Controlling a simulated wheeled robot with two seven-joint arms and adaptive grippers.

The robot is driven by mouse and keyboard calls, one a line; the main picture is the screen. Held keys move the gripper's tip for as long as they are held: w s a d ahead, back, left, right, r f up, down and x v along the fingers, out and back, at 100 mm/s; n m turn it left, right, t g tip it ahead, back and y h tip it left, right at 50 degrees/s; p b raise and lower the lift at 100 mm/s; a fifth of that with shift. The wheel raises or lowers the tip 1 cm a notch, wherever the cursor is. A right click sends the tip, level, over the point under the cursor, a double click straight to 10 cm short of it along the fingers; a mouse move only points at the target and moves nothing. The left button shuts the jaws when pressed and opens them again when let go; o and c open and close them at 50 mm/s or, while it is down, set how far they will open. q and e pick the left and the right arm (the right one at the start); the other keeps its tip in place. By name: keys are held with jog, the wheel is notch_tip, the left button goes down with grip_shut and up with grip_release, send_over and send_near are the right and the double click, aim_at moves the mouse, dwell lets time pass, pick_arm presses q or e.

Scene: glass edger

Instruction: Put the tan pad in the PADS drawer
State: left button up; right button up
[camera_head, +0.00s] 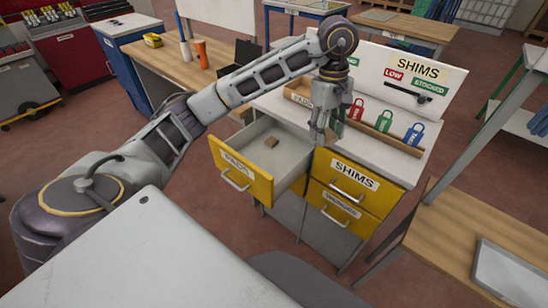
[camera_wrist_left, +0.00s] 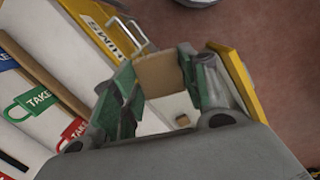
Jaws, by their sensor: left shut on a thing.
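My left gripper (camera_head: 322,138) hangs over the right side of an open yellow-fronted drawer (camera_head: 229,172), whose label is hard to read. In the left wrist view the gripper (camera_wrist_left: 160,85) is shut on a tan pad (camera_wrist_left: 158,73), held between its green-faced fingers above the drawer. The gripper hides this pad in the head view. A small tan block (camera_head: 271,142) lies on the pale drawer floor; it also shows in the left wrist view (camera_wrist_left: 182,121). My right gripper is not in view.
The closed SHIMS drawer (camera_head: 346,178) is right of the open one. A SHIMS sign board (camera_head: 440,75) stands behind. A wooden table (camera_head: 450,245) is at right.

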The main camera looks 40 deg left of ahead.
aim_at(335, 136)
pick_arm(q)
jog(key=shift+d+r, duration=0.1)
jog(key=shift+d, duration=0.4)
jog(key=shift+d+f, duration=0.2)
jog(key=shift+d, duration=0.05)
jog(key=shift+d+f+m, duration=0.25)
jog(key=shift+f+m, duration=0.1)
jog(key=shift+f, duration=0.1)
jog(key=shift+d+f+m, duration=0.2)
jog(key=shift+f+m, duration=0.15)
jog(key=shift+f, duration=0.1)
jog(key=s+d+f+m+y, duration=0.1)
jog(key=d+f+m, duration=0.2)
jog(key=f+m, duration=0.6)
jog(key=s+d+f+m, duration=0.2)
jog(key=d+f+m, duration=0.2)
jog(key=f, duration=0.8)
jog(key=w+a+f+n, duration=0.1)
jog(key=w+a+n, duration=0.1)
jog(key=a, duration=1)
notch_tip(335, 136, up, 12)
jog(key=p, duration=1.2)
jog(key=shift+s+g, duration=0.15)
jog(key=shift+g, duration=0.25)
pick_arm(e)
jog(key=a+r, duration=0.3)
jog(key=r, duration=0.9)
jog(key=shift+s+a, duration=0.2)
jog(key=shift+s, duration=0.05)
